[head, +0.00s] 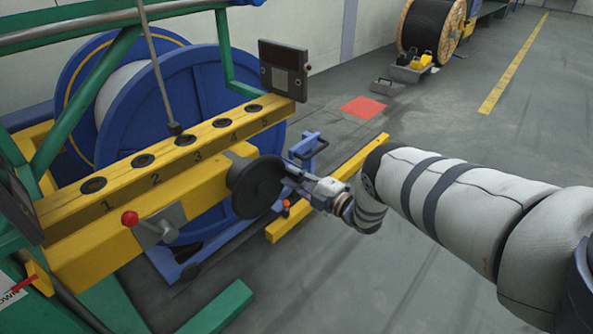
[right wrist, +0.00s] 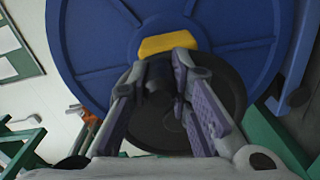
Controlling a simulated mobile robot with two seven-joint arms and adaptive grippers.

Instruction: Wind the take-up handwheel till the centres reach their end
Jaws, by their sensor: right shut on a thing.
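The take-up handwheel (head: 256,188) is a dark round disc on the end of the yellow beam in the head view. It also shows behind my fingers in the right wrist view (right wrist: 228,88). My right gripper (head: 291,174) reaches it from the right. In the right wrist view its two fingers (right wrist: 161,78) are closed about a dark knob-like grip in front of the wheel's face. The blue reel (head: 218,92) stands behind the beam; its flange fills much of the right wrist view (right wrist: 98,60). I cannot make out the centres. My left gripper is out of view.
The yellow beam (head: 75,228) has numbered holes and a red-knobbed lever (head: 130,218). Green frame bars (head: 90,110) stand at the left. A yellow rail (head: 330,185) lies on the floor below my arm. Open floor (head: 460,135) lies beyond.

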